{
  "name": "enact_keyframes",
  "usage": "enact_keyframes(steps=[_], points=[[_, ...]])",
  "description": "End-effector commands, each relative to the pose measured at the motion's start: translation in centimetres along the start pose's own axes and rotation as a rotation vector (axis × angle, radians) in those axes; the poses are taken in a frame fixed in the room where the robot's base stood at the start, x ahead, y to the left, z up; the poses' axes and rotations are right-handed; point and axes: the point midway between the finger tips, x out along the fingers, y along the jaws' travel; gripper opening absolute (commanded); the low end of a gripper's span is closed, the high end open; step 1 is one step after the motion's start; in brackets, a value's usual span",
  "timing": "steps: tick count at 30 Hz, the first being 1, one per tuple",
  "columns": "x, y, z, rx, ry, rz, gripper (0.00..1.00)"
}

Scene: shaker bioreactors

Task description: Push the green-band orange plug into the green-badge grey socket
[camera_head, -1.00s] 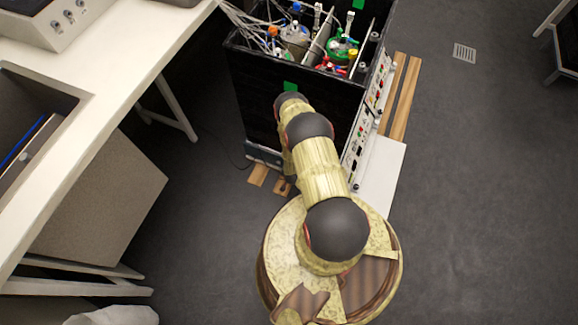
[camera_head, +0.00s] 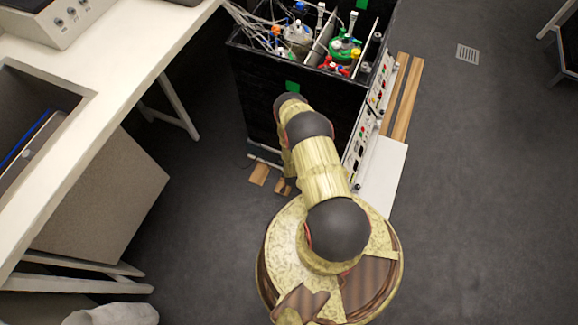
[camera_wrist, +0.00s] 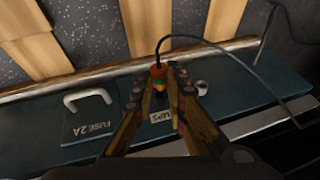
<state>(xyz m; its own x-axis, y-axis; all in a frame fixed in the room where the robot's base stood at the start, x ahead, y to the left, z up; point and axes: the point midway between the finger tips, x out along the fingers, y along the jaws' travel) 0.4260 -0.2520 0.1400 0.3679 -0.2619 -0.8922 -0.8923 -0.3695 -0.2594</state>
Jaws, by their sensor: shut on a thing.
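The orange plug (camera_wrist: 158,71) with a green band shows in the wrist view between the fingertips of my gripper (camera_wrist: 160,85). My gripper is shut on it. A black cable leaves the plug's far end and arcs to the right. The plug is over a blue panel (camera_wrist: 245,92) with a "UPS" label (camera_wrist: 161,117). What lies under the plug's tip is dark and partly hidden by the fingers, so I cannot tell whether it is in a socket. A small light grey ring (camera_wrist: 203,88) is just right of the fingers. I cannot make out a green badge.
A white handle (camera_wrist: 88,99) and a "FUSE 2A" label (camera_wrist: 92,128) are on the panel's left part. In the head view, a black cabinet (camera_head: 258,100) holding bioreactor vessels stands ahead of my arm. A white bench (camera_head: 120,70) is at left; open floor (camera_head: 470,200) is at right.

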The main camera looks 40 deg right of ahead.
Motion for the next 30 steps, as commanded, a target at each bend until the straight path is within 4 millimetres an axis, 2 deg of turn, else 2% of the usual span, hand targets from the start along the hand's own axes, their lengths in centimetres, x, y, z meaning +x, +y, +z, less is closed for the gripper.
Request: enact_keyframes(steps=[18,30], points=[[-1.1,0.0,2.6,0.0,-0.001,0.0,0.0],[-1.1,-0.1,2.8,-0.005,0.0,0.004,0.0]])
